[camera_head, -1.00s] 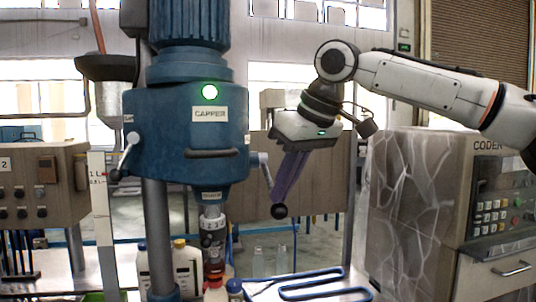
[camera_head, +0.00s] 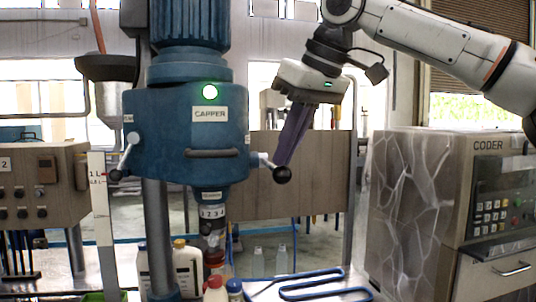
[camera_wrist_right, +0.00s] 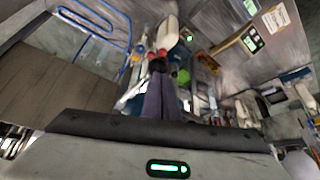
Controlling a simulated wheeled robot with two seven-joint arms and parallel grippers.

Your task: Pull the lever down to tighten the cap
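The blue capper (camera_head: 185,135), with a green light, stands left of centre in the head view. Its lever on the right ends in a black knob (camera_head: 282,174) and slopes slightly down to the right. My right gripper (camera_head: 282,163) has its purple fingers close together, tips right at the knob; exact contact is unclear. In the wrist view the purple fingers (camera_wrist_right: 160,98) lie side by side. The chuck (camera_head: 212,222) hangs under the capper. Below it is a white bottle (camera_head: 215,295) with a red cap (camera_head: 215,282), partly cut off. My left gripper is not in view.
White bottles (camera_head: 187,265) and a blue-capped bottle (camera_head: 235,287) stand around the capper's column. Clear bottles (camera_head: 281,260) stand behind a blue bent rail (camera_head: 320,286). The coder machine (camera_head: 415,205) stands at the right.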

